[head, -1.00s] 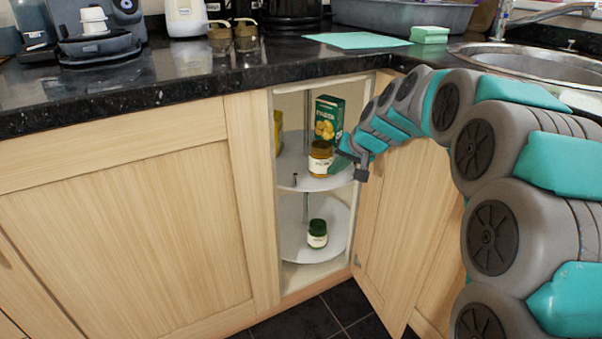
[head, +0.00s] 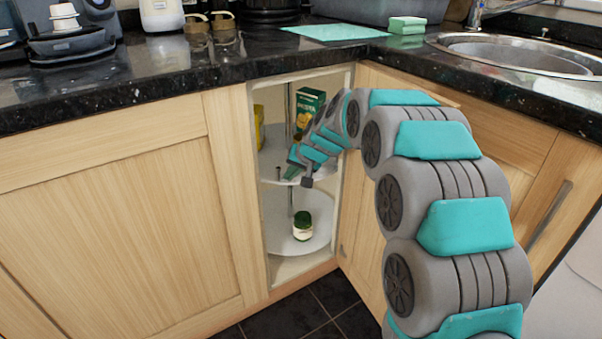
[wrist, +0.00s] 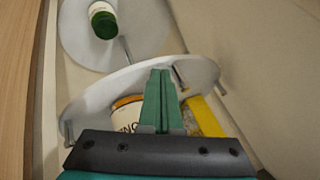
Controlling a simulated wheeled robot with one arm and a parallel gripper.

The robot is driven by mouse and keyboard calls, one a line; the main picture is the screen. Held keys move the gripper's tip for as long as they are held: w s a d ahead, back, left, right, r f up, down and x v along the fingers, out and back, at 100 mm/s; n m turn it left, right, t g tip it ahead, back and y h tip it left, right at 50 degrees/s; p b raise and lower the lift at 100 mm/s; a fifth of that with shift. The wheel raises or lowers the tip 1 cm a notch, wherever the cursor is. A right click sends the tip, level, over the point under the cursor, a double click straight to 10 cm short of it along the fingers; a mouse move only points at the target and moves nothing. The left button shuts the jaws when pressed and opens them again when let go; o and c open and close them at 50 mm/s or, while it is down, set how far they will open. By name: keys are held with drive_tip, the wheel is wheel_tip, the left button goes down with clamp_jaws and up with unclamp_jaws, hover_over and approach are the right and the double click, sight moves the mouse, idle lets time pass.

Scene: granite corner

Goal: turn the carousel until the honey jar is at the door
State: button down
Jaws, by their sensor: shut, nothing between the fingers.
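The two-tier white carousel stands in the open corner cabinet; its upper shelf (head: 268,165) shows in the head view and as a tilted disc in the wrist view (wrist: 95,98). The honey jar (wrist: 128,103), with an amber rim and white label, is on the upper shelf in the wrist view, partly behind my fingers. My arm hides it in the head view. My gripper (wrist: 160,75) is shut and empty; in the head view its fingertips (head: 291,172) are over the upper shelf, near a small upright peg (head: 278,173). I cannot tell whether they touch anything.
A green pasta box (head: 307,106) and a yellow box (head: 259,125) stand on the upper shelf. A green-lidded jar (head: 302,226) is on the lower shelf (head: 280,240). The wooden cabinet door (head: 362,220) hangs open at right, beside my arm. The dark counter (head: 200,82) runs above.

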drive_tip(key=shift+a, duration=0.25)
drive_tip(key=shift+w+a, duration=0.15)
drive_tip(key=shift+a, duration=1.8)
drive_tip(key=shift+d, duration=0.1)
drive_tip(key=shift+s+d, duration=0.2)
drive_tip(key=shift+d, duration=0.35)
drive_tip(key=shift+s+d+f+b, duration=0.1)
drive_tip(key=shift+s+d+b, duration=0.25)
drive_tip(key=shift+d, duration=0.25)
drive_tip(key=shift+s+d+b, duration=0.2)
drive_tip(key=shift+d+b, duration=0.15)
drive_tip(key=shift+d, duration=0.2)
drive_tip(key=s+a+v, duration=0.1)
drive_tip(key=v, duration=1)
drive_tip(key=s+d+f+g+h+p, duration=0.1)
drive_tip(key=s+d, duration=0.5)
drive_tip(key=s, duration=0.9)
drive_tip(key=s+d+f+g+h+p, duration=0.1)
drive_tip(key=s+d, duration=0.5)
drive_tip(key=s, duration=0.9)
drive_tip(key=s+d+f+g+h+p, duration=0.1)
drive_tip(key=s+d+f+g, duration=0.3)
drive_tip(key=s, duration=1.1)
drive_tip(key=d+g+h, duration=0.1)
drive_tip(key=d, duration=0.2)
drive_tip(key=shift+s+n+h, duration=0.25)
drive_tip(key=shift+n+h, duration=0.15)
